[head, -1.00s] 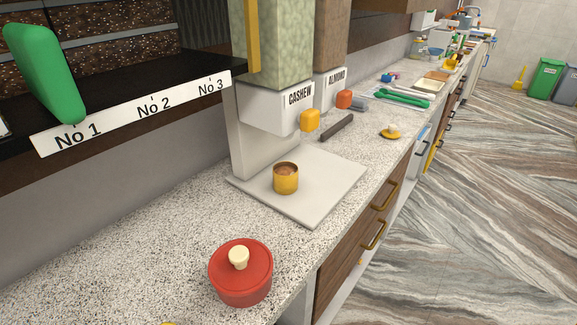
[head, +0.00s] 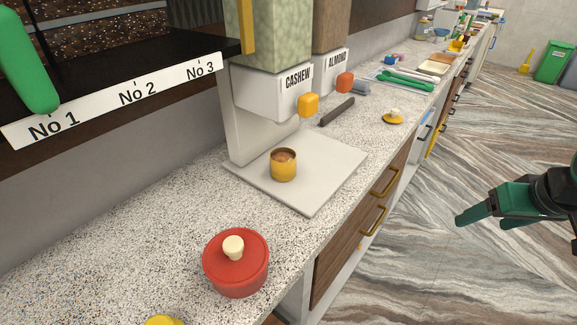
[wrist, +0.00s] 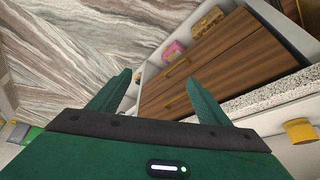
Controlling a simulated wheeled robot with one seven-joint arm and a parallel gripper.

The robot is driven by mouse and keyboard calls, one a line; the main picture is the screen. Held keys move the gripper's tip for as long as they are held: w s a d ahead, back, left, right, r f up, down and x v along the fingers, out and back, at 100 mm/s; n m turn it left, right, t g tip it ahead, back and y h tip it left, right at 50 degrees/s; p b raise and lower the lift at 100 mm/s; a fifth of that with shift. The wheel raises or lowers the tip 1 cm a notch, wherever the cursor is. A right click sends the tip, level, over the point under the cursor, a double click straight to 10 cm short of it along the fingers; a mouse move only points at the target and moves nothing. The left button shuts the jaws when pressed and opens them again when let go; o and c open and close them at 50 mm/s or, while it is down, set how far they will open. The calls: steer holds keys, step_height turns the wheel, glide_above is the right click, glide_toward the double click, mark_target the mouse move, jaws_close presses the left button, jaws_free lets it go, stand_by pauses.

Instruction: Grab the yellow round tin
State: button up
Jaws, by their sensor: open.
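The yellow round tin (head: 284,169) stands upright on the pale base plate of the dispenser, below the CASHEW label. Its top is open and something brown shows inside. My gripper (head: 481,222) is at the right of the head view, over the floor and well away from the tin. In the wrist view my gripper (wrist: 158,78) has its green fingers apart with nothing between them. A yellow object (wrist: 300,130) shows at the right edge of the wrist view on the counter; I cannot tell which one it is.
A red lidded pot (head: 236,264) stands on the speckled counter in front. A yellow object (head: 164,321) is cut off at the bottom edge. The dispenser (head: 270,95) overhangs the tin. Brown drawers with handles (head: 374,221) line the counter front. The floor (head: 420,270) is clear.

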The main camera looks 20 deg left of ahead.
steer(key=w+a+n+t+y, duration=0.25)
steer(key=w+a+n, duration=0.2)
steer(key=a, duration=0.95)
steer(key=n+y, duration=0.4)
steer(key=y, duration=0.3)
glide_toward(292, 163)
steer(key=shift+w+a+f, duration=0.8)
steer(key=shift+w+f, duration=0.05)
steer(key=shift+f, duration=0.05)
steer(key=shift+n+y, duration=0.25)
steer(key=x, duration=0.5)
steer(key=shift+s+a+r, duration=0.1)
steer(key=shift+a+r, duration=0.05)
steer(key=shift+x, duration=2.95)
steer(key=c, duration=1.3)
steer(key=shift+o, duration=0.2)
